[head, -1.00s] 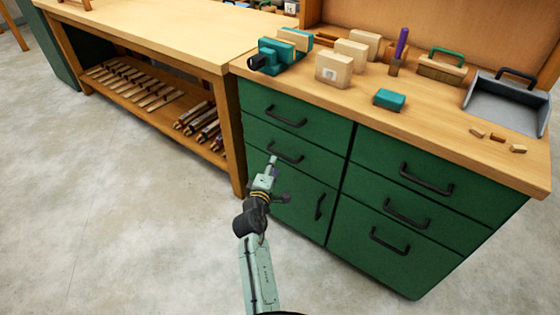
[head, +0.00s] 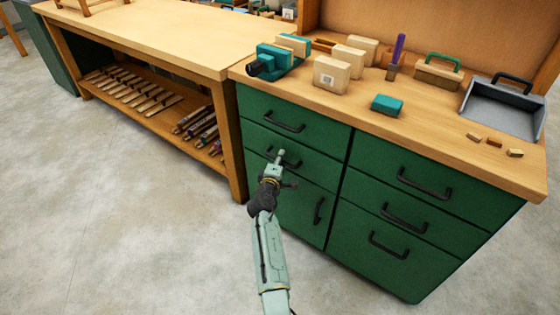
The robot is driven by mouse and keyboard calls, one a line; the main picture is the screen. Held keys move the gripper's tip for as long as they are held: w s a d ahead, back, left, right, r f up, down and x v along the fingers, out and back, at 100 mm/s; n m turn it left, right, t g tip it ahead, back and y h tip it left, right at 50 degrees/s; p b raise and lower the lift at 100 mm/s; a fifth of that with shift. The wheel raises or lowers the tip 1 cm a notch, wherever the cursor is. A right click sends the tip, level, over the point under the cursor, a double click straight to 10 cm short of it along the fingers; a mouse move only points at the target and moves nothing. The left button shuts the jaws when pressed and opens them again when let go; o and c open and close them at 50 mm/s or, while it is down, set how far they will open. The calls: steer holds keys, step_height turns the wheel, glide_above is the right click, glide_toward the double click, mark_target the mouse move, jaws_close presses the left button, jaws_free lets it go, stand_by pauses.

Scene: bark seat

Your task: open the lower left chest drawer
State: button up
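The green chest (head: 300,205) has two drawers above a door in its left column. The lower left drawer (head: 318,168) looks shut, its front flush with the chest. Its black bar handle (head: 294,161) is partly hidden behind my gripper (head: 280,156). My gripper appears small, in front of the handle's left part, and points up and away. I cannot tell whether it touches the handle or is apart from it. Its fingers are too small to show whether they are open or shut.
Above is another shut drawer (head: 320,133); below is a door with an upright handle (head: 318,210). The right column has several shut drawers (head: 425,182). A workbench (head: 150,40) stands at left. The worktop holds a vise (head: 270,62), blocks and a dustpan (head: 505,105). The floor in front is clear.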

jaws_close()
stand_by(0.3)
stand_by(0.6)
